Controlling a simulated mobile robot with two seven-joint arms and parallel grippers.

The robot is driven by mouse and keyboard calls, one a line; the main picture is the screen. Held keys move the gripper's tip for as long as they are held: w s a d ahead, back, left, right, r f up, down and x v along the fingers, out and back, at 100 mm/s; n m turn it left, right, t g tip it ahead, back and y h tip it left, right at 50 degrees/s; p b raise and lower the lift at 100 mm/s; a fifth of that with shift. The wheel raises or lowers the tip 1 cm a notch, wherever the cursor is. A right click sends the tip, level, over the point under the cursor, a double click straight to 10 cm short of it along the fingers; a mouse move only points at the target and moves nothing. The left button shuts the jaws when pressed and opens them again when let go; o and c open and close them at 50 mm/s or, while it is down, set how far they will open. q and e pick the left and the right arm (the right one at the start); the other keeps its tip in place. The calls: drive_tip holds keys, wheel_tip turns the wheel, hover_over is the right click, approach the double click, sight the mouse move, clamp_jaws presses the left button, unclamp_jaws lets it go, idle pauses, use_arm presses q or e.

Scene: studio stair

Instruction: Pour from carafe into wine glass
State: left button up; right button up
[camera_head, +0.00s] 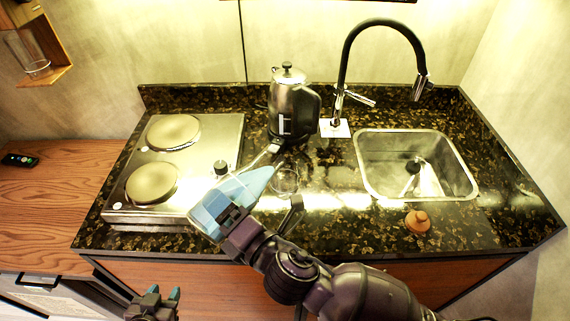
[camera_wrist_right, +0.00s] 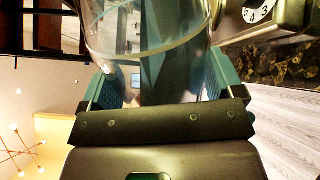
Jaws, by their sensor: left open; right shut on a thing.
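My right gripper (camera_head: 226,218) is shut on a clear, bluish carafe (camera_head: 249,183), which is tipped well over, its narrow end toward the right. In the right wrist view the carafe's glass wall (camera_wrist_right: 150,55) fills the space between the teal fingers of the right gripper (camera_wrist_right: 155,90). A clear wine glass (camera_head: 287,180) stands on the dark counter, close to the carafe's narrow end; its outline is faint. I cannot tell whether any liquid is flowing or in the glass. My left gripper (camera_head: 160,298) is open and empty at the bottom left, in front of the counter.
A metal kettle (camera_head: 291,106) stands behind the glass. A two-plate cooker (camera_head: 205,150) is to the left. A steel sink (camera_head: 385,180) with a black tap (camera_head: 345,65) is to the right. A small brown stopper (camera_head: 418,222) lies on the counter before the sink.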

drive_tip(key=shift+r, duration=0.4)
drive_tip(key=shift+r+m+p, duration=0.2)
drive_tip(key=shift+m+p, duration=0.2)
drive_tip(key=shift+p, duration=0.1)
drive_tip(key=shift+r, duration=0.1)
drive_tip(key=shift+w+d+r, duration=0.1)
drive_tip(key=shift+d, duration=0.05)
drive_tip(key=shift+r, duration=0.1)
drive_tip(key=shift+m, duration=0.3)
drive_tip(key=shift+r, duration=0.1)
drive_tip(key=shift+w, duration=0.1)
drive_tip(key=shift+r, duration=0.1)
